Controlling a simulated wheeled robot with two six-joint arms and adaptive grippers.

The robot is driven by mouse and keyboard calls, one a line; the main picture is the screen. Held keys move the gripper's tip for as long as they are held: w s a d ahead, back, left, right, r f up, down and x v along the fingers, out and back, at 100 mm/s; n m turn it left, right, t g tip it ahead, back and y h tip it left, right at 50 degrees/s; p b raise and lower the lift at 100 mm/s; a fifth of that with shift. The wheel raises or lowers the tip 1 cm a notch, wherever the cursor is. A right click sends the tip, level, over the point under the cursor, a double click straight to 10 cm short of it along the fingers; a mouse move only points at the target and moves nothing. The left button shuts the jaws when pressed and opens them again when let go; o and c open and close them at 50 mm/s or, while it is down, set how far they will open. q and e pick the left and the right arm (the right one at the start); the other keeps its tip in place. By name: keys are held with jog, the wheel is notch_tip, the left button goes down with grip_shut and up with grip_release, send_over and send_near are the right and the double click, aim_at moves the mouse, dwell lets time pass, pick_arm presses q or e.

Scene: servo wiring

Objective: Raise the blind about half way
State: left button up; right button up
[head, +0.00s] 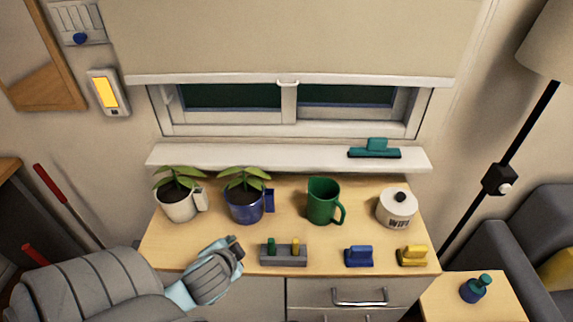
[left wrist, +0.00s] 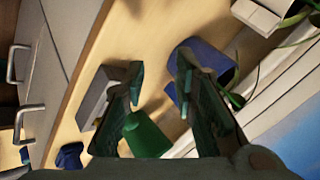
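The beige blind (head: 290,35) hangs over the window (head: 290,110) in the head view. Its white bottom bar (head: 200,80) is level and covers the window's upper part. A strip of dark glass shows below. A small white loop (head: 288,84) sits at the middle of the bar. My left gripper (head: 237,246) is low over the dresser's front left, well below the blind and apart from it. In the left wrist view its two fingers (left wrist: 160,72) are apart with nothing held between them. My right gripper is out of view.
A teal squeegee (head: 374,149) lies on the sill. A yellow switch (head: 106,92) is on the left wall.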

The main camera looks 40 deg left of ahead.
pick_arm(q)
jog(key=w+a+r+m+t+y, duration=0.1)
jog(key=w+a+r+m+t, duration=0.1)
jog(key=w+a+r+t, duration=0.3)
jog(key=w+a+r+m+y, duration=0.1)
jog(key=w+a+r+m, duration=0.15)
jog(key=r, duration=0.45)
jog(key=w+d+r+m+t+h, duration=0.2)
jog(key=w+d+r+m+t, duration=0.15)
jog(key=r, duration=0.35)
jog(key=w+d+r+m+t+h, duration=0.1)
jog(key=w+d+r+m+t, duration=0.1)
jog(key=w+r+m+t, duration=0.45)
jog(key=w+a+r+n+g+b, duration=0.1)
jog(key=w+a, duration=0.1)
jog(key=w, duration=0.3)
jog(key=w+a+r+n+g+b, duration=0.1)
jog(key=w+a+r+b, duration=0.1)
jog(key=w, duration=0.4)
jog(key=shift+w+g, duration=0.2)
jog(key=shift+g, duration=0.1)
jog(key=shift+a, duration=0.15)
grip_shut()
